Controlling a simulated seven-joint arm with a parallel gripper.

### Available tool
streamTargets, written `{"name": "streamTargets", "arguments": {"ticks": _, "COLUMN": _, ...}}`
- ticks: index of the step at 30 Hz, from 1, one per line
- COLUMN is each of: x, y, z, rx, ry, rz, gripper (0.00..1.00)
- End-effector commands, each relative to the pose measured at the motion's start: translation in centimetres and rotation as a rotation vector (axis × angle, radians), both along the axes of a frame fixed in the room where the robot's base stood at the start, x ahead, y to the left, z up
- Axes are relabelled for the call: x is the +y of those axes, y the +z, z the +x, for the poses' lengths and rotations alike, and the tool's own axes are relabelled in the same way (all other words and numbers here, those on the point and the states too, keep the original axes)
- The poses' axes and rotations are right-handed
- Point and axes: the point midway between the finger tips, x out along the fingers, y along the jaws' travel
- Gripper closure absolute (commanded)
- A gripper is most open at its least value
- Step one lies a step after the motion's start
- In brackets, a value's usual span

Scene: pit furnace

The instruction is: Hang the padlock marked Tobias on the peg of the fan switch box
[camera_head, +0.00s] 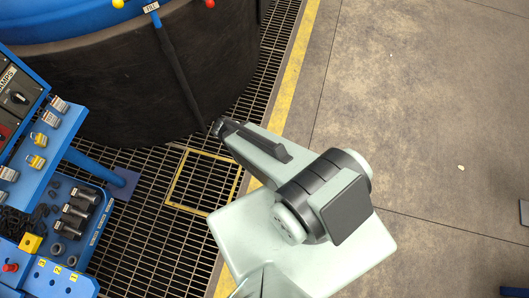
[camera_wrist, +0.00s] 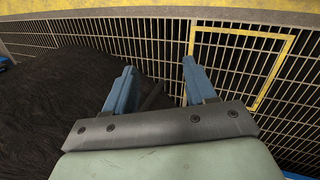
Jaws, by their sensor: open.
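Several small padlocks (camera_head: 39,139) sit along a blue ledge at the left edge of the head view, some whitish and some yellow. Their markings are too small to read, so I cannot tell which is Tobias. No fan switch box or its peg can be made out. My gripper (camera_head: 219,127) is over the floor grating beside the dark round furnace wall, well to the right of the padlocks. In the wrist view, the two blue fingers (camera_wrist: 158,70) stand apart with nothing between them.
The dark furnace wall (camera_head: 130,80) fills the upper left. A blue panel with a knob (camera_head: 18,98) stands at the left edge. Below the ledge, a blue tray (camera_head: 96,235) holds dark cylinders and rings. A yellow square (camera_head: 203,180) marks the grating. Concrete floor at right is mostly clear.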

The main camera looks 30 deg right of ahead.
Motion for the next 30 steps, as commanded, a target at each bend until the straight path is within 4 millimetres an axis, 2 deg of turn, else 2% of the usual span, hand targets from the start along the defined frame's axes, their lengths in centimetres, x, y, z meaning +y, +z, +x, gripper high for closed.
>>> {"name": "streamTargets", "arguments": {"ticks": 1, "x": -1.4, "y": -1.3, "z": -3.9, "rx": 0.083, "ry": -0.156, "rz": 0.024, "gripper": 0.45}}
{"name": "streamTargets", "arguments": {"ticks": 3, "x": -2.3, "y": -2.5, "z": -8.6, "rx": 0.192, "ry": -0.363, "rz": 0.052, "gripper": 0.45}}
{"name": "streamTargets", "arguments": {"ticks": 6, "x": -2.4, "y": -3.3, "z": -14.6, "rx": 0.337, "ry": -0.618, "rz": 0.077, "gripper": 0.45}}
{"name": "streamTargets", "arguments": {"ticks": 9, "x": -2.0, "y": -3.4, "z": -19.0, "rx": 0.454, "ry": -0.811, "rz": 0.087, "gripper": 0.45}}
{"name": "streamTargets", "arguments": {"ticks": 12, "x": -1.3, "y": -3.1, "z": -21.8, "rx": 0.538, "ry": -0.937, "rz": 0.090, "gripper": 0.45}}
{"name": "streamTargets", "arguments": {"ticks": 17, "x": -0.8, "y": -2.9, "z": -23.4, "rx": 0.593, "ry": -1.020, "rz": 0.089, "gripper": 0.45}}
{"name": "streamTargets", "arguments": {"ticks": 26, "x": -0.8, "y": -2.9, "z": -23.4, "rx": 0.595, "ry": -1.021, "rz": 0.090, "gripper": 0.45}}
{"name": "streamTargets", "arguments": {"ticks": 30, "x": -0.8, "y": -2.9, "z": -23.4, "rx": 0.594, "ry": -1.020, "rz": 0.089, "gripper": 0.36}}
